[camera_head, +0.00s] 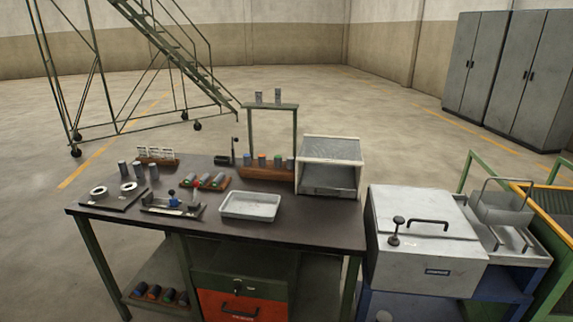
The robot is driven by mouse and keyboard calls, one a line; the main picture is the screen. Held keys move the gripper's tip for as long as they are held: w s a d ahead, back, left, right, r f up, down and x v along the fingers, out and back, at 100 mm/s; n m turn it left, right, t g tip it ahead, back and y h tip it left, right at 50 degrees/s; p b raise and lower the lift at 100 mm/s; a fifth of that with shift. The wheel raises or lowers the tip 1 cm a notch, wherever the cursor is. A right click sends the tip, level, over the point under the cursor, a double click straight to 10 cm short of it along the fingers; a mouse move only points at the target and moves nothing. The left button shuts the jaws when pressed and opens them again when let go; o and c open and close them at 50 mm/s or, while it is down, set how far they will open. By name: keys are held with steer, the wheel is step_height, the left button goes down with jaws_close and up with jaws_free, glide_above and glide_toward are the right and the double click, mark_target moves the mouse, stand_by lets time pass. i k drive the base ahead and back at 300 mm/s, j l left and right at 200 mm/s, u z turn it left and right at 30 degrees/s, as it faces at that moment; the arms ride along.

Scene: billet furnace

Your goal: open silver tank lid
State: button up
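The silver tank (420,268) stands right of the workbench on a blue base. Its silver lid (424,223) is down and looks closed. A black knob on a short stem (395,230) stands at the lid's left side. My gripper does not show in this view, so its place relative to the lid cannot be seen.
The dark workbench (285,228) left of the tank carries a white tray (250,206), a light box (330,165) and racks of cylinders. Open floor (330,100) lies behind.

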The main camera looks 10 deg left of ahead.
mark_target(425, 211)
steer(key=i+l, duration=0.1)
steer(key=i, duration=0.5)
steer(key=i+l, duration=0.1)
steer(key=i, duration=0.5)
steer(key=z, duration=0.05)
